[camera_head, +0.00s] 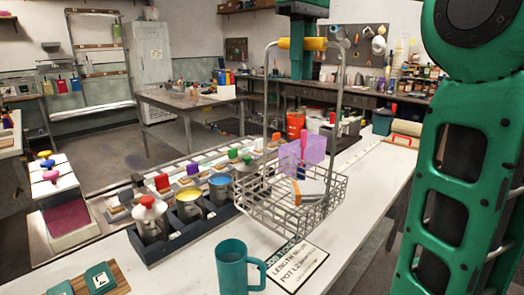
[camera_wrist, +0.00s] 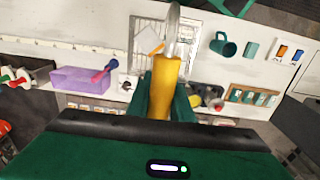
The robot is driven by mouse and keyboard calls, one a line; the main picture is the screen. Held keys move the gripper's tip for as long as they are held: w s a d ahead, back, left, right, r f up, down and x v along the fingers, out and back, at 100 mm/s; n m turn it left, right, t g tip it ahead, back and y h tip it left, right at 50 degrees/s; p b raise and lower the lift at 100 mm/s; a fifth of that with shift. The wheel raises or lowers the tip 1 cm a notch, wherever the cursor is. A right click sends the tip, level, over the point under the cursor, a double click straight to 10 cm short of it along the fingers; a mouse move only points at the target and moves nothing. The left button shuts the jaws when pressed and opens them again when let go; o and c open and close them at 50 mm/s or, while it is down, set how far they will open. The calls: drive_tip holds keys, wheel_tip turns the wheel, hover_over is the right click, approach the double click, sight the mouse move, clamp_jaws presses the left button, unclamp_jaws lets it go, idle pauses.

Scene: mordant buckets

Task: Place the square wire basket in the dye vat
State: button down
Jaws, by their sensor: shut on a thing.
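The square wire basket (camera_head: 291,208) has a tall wire handle with a yellow grip (camera_head: 285,43). My gripper (camera_head: 301,60) is shut on that grip, and the basket hangs upright below it, seemingly above the white table. A pale block (camera_head: 310,189) lies inside. In the wrist view the yellow grip (camera_wrist: 166,85) is between my green fingers and the basket (camera_wrist: 146,38) shows beyond. A purple translucent box (camera_head: 314,147), possibly the dye vat, stands behind the basket; it is at the left in the wrist view (camera_wrist: 82,79). I cannot see inside it.
A teal mug (camera_head: 231,270) and a printed job card (camera_head: 298,266) are in front of the basket. A dark tray (camera_head: 172,244) of dye pots, one yellow (camera_head: 188,194) and one blue (camera_head: 219,180), is at its left. The table's right side (camera_head: 365,190) is clear.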

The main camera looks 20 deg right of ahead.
wheel_tip(320, 180, down, 9)
drive_tip(key=d, duration=0.1)
drive_tip(key=shift+s, duration=0.25)
drive_tip(key=shift+r, duration=0.1)
drive_tip(key=c, duration=1.6)
unclamp_jaws()
